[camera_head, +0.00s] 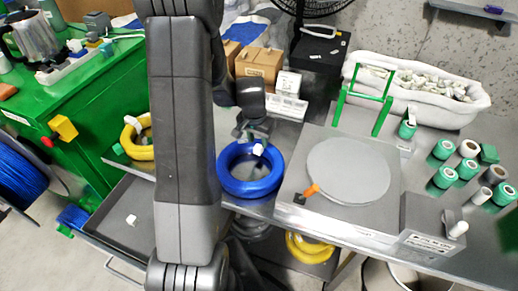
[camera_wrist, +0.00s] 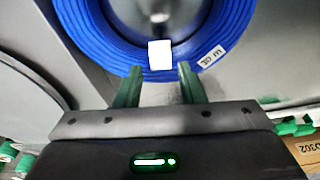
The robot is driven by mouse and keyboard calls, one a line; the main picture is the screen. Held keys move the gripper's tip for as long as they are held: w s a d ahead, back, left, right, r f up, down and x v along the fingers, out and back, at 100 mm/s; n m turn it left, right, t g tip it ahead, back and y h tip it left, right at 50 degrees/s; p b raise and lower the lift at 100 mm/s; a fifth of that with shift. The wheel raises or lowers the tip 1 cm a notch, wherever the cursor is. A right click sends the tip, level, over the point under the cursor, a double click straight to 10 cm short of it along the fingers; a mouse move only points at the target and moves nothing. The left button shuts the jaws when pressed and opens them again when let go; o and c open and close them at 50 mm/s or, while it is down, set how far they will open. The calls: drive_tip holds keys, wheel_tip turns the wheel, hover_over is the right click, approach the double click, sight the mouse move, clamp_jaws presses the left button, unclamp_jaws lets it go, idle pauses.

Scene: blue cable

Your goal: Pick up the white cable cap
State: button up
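The white cable cap (camera_head: 257,149) sits at the upper right part of the blue cable coil (camera_head: 250,184), which lies on the metal table. In the wrist view the cap (camera_wrist: 160,54) is a white block on the near band of the blue coil (camera_wrist: 100,45). My gripper (camera_head: 250,133) is above the far side of the coil, close to the cap. In the wrist view its two green fingers (camera_wrist: 158,72) are apart, with the cap just beyond the gap between their tips. Nothing shows between the fingers.
A grey machine with a round plate (camera_head: 348,171) and an orange-handled part (camera_head: 309,191) stands right of the coil. Cardboard boxes (camera_head: 259,66) are behind. A yellow coil (camera_head: 138,138) lies to the left, partly behind my arm. Green and white rolls (camera_head: 444,177) stand far right.

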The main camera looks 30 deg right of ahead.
sight(258, 147)
drive_tip(key=shift+w+d+f, duration=0.1)
drive_tip(key=shift+f, duration=1.55)
drive_tip(key=shift+c, duration=0.3)
clamp_jaws()
drive_tip(key=shift+r, duration=0.1)
